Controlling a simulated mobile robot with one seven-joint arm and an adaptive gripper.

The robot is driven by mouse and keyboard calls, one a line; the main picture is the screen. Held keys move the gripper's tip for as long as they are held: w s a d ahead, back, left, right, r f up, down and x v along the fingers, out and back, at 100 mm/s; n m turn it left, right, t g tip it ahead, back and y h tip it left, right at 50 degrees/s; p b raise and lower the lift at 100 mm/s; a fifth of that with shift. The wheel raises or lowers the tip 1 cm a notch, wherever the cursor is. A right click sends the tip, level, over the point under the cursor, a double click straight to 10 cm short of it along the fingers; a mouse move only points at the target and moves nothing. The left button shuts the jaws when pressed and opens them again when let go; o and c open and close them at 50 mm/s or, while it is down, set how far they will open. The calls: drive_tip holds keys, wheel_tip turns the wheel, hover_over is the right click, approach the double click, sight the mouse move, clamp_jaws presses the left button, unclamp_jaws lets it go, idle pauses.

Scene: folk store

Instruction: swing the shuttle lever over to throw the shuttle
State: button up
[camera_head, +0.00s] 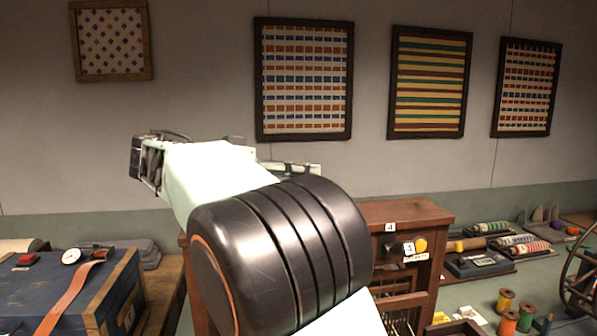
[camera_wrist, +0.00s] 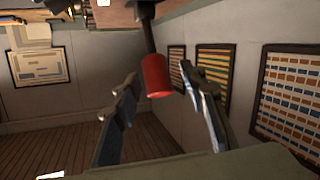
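In the wrist view a red cylindrical grip (camera_wrist: 156,78) hangs at the end of a dark rod (camera_wrist: 146,28); it looks like the shuttle lever's handle. My gripper (camera_wrist: 158,73) is open, with one finger to the left of the red grip and one to the right. Gaps show on both sides, and I cannot tell how deep the grip lies between the fingers. In the head view my arm covers much of a wooden loom-like cabinet (camera_head: 412,214) with a yellow knob (camera_head: 420,244). The lever cannot be made out there.
A blue chest (camera_head: 50,285) with an orange strap stands at the left. At the right the green table carries a tray of striped rolls (camera_head: 490,262), several thread spools (camera_head: 507,299) and a dark wheel (camera_head: 582,285). Framed textiles (camera_head: 303,80) hang on the wall.

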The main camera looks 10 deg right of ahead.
drive_tip(key=v, duration=1.2)
drive_tip(key=shift+d, duration=0.1)
idle(0.4)
